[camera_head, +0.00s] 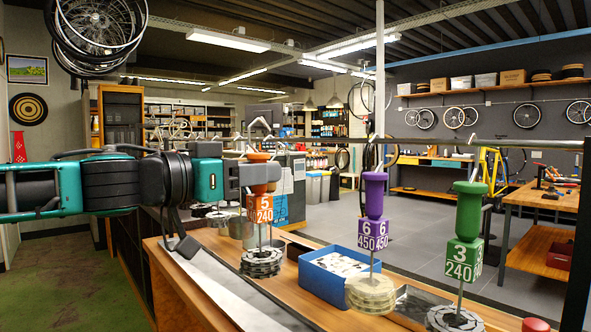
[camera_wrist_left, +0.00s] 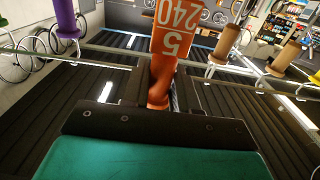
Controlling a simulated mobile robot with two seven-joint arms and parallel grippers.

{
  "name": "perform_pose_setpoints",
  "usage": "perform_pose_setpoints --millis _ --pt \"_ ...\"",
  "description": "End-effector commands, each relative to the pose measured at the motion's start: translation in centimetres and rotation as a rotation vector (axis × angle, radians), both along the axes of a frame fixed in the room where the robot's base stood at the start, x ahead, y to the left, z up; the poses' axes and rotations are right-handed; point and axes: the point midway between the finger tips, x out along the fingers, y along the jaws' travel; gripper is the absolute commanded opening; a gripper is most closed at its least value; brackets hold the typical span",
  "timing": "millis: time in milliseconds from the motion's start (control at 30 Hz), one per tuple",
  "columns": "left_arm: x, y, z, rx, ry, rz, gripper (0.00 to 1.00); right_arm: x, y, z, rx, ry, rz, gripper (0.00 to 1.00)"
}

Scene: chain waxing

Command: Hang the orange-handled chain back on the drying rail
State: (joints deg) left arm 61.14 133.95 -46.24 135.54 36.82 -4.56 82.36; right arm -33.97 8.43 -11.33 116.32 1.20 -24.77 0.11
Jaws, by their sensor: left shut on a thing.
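The orange-handled chain has an orange handle (camera_head: 262,158) with a label block (camera_head: 260,207) reading 5 and 240, and a dark coiled chain (camera_head: 262,263) below on a thin rod. My left gripper (camera_head: 262,174) reaches in from the left and is shut on the orange handle, which is upright. The handle and label also show in the left wrist view (camera_wrist_left: 170,50). The drying rail (camera_head: 470,141) runs across the head view behind the handles. It also crosses the left wrist view (camera_wrist_left: 105,63). Whether the orange-handled chain touches the rail cannot be told. My right gripper is not in view.
A purple-handled chain (camera_head: 375,205) and a green-handled chain (camera_head: 467,220) hang to the right. A blue box (camera_head: 335,287) and a metal tray (camera_head: 415,302) sit on the wooden bench (camera_head: 295,240) below. Tan handles (camera_wrist_left: 283,58) hang along the rail in the left wrist view.

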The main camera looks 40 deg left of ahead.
Motion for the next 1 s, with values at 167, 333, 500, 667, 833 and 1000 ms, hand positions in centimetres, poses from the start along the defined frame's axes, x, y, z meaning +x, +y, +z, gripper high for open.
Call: perform_pose_setpoints --millis 167,333,500,667,833,1000 --pt "0.2 0.0 0.1 0.001 -0.001 0.0 0.0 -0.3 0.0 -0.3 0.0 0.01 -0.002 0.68" --pt "1.2 -0.2 0.1 0.001 -0.001 -0.003 0.0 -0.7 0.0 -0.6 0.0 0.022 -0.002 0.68" --pt "2.9 -0.3 0.1 -0.001 -0.001 -0.003 0.0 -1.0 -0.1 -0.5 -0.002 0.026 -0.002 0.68" --pt "4.5 -0.4 0.2 -0.001 -0.001 -0.003 0.0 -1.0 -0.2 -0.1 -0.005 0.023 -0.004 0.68" --pt "6.2 -0.6 0.3 -0.002 0.0 -0.002 0.0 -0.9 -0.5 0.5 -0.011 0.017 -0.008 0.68" --pt "7.9 -0.7 0.4 -0.002 -0.001 -0.003 0.0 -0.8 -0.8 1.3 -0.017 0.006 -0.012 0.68"
